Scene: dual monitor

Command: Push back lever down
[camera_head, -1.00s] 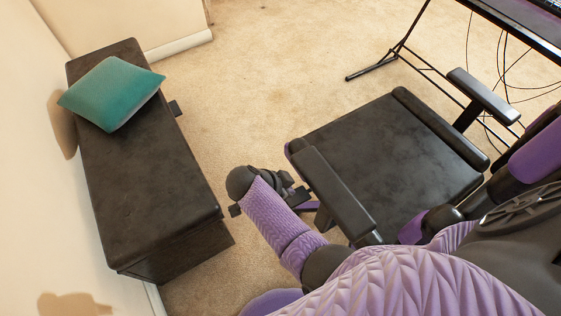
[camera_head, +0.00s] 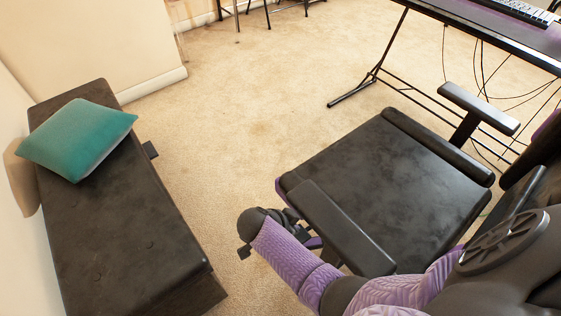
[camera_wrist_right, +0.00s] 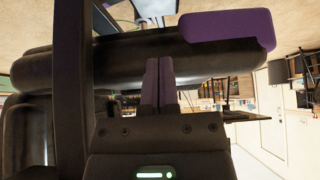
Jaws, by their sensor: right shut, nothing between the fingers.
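A black chair with a wide dark seat (camera_head: 385,185) and two armrests stands right of centre in the head view. My right gripper (camera_head: 315,243) is low beside the chair's left side, partly hidden by the near armrest (camera_head: 340,230). In the right wrist view its two purple fingers (camera_wrist_right: 159,85) are together with nothing between them, pointing at the dark underside of the chair (camera_wrist_right: 110,60). A purple block (camera_wrist_right: 230,38) shows at upper right there. I cannot tell whether it is the lever; no lever is clearly visible. My left gripper is not in view.
A dark bench (camera_head: 120,240) with a teal cushion (camera_head: 77,140) stands along the left wall. A desk (camera_head: 470,40) with a keyboard (camera_head: 515,10) is at upper right, with hanging cables below. Carpet (camera_head: 240,120) is clear between bench and chair.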

